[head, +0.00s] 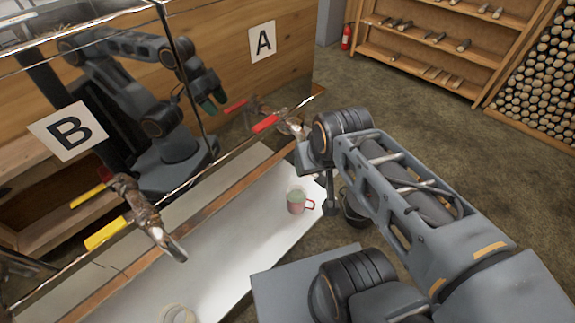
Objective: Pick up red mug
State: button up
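The red mug (296,203) stands upright on the white counter below the evaporator, near its right edge. Its body looks pale pinkish, with a red handle on the right. My arm reaches in from the lower right and bends down just right of the mug. Part of what seems to be my gripper (330,195) shows beside the handle, apart from the mug. The rest is hidden behind my arm, so I cannot tell whether it is open or shut.
The shiny evaporator wall with signs B (68,130) and A (262,41) mirrors my arm. Taps with yellow (107,233) and red (265,123) handles jut over the counter (225,250). A pale round object (178,314) sits at the bottom edge. A dark round container (354,212) shows beside my arm.

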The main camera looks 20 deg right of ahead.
aim_at(296, 193)
jog(key=z, duration=1.75)
jog(key=k, duration=1)
jog(key=u, duration=1.35)
